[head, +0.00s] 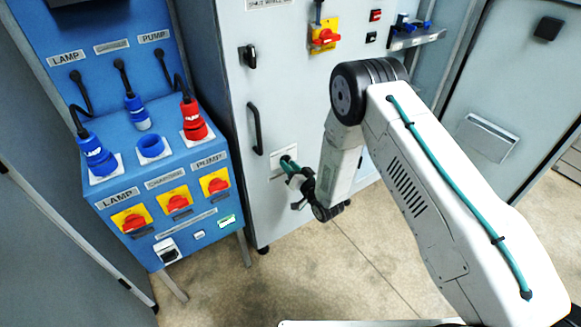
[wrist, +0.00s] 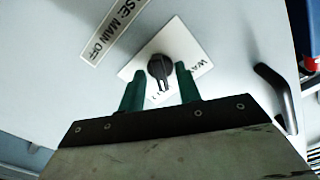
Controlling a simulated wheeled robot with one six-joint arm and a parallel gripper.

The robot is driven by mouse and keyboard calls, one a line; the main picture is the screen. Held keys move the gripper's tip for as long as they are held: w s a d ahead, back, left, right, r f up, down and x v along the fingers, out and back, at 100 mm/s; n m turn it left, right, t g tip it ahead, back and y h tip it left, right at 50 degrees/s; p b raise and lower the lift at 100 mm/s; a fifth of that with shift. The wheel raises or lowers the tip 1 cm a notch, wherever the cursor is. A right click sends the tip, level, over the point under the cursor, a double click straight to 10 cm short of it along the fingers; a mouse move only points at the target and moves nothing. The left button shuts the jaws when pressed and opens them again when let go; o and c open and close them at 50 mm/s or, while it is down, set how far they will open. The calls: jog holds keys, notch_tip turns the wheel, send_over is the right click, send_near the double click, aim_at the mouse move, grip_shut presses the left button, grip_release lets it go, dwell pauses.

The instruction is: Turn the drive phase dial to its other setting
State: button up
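The dial (wrist: 160,68) is a black round knob with a pointer, on a white plate (wrist: 186,42) on the grey cabinet front. In the wrist view its pointer end is toward the lower part of the plate, near small printed marks. My gripper (wrist: 159,76) is open, with its two green fingers on either side of the knob. The right finger looks close to the knob and the left has a wider gap; I cannot tell whether either touches. In the head view my gripper (head: 287,161) is at the cabinet front and hides the dial.
A label reading "MAIN OFF" (wrist: 117,27) is beside the plate. A black door handle (head: 255,128) is above and left of my gripper. A blue socket box (head: 165,190) with plugs and red-yellow switches stands left. A red-yellow switch (head: 324,35) is higher on the cabinet.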

grip_shut()
jog(key=shift+n, duration=0.3)
jog(key=n, duration=1.1)
jog(key=shift+d, duration=0.1)
jog(key=shift+n, duration=0.3)
dwell(0.5)
